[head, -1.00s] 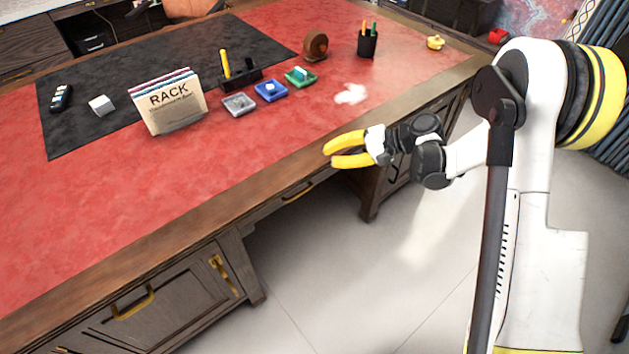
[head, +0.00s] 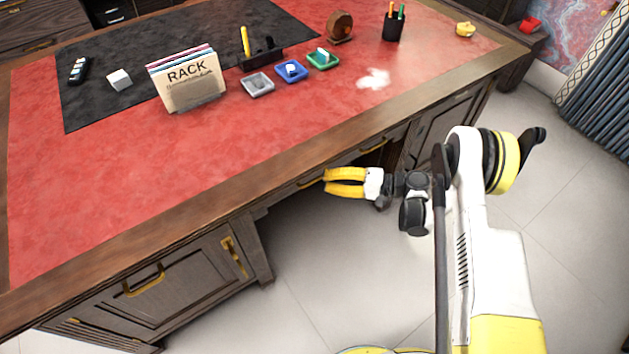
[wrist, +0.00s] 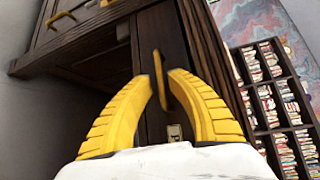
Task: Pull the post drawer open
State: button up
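The desk's front has a shallow dark wood drawer with a brass handle (head: 310,183), just below the red top's wooden edge. I cannot tell from any label whether it is the post drawer. In the head view my gripper (head: 327,182) has its two yellow fingers spread at this handle, below the desk edge. In the wrist view my gripper (wrist: 160,76) is open, with a brass handle (wrist: 160,82) showing between and just beyond its fingertips. Contact cannot be made out. The drawer front looks shut, partly hidden by the fingers.
Another brass handle (head: 373,146) is on the apron to the right. A cabinet (head: 180,290) with brass fittings stands at the lower left. The desk top holds a rack of papers (head: 188,82), small trays (head: 291,72) and a pen cup (head: 394,27). The pale floor (head: 340,270) before the desk is clear.

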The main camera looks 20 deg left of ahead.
aim_at(314, 180)
jog(key=a, duration=0.3)
jog(key=a+b, duration=0.1)
jog(key=shift+s+a+f, duration=0.2)
jog(key=shift+f, duration=0.15)
grip_shut()
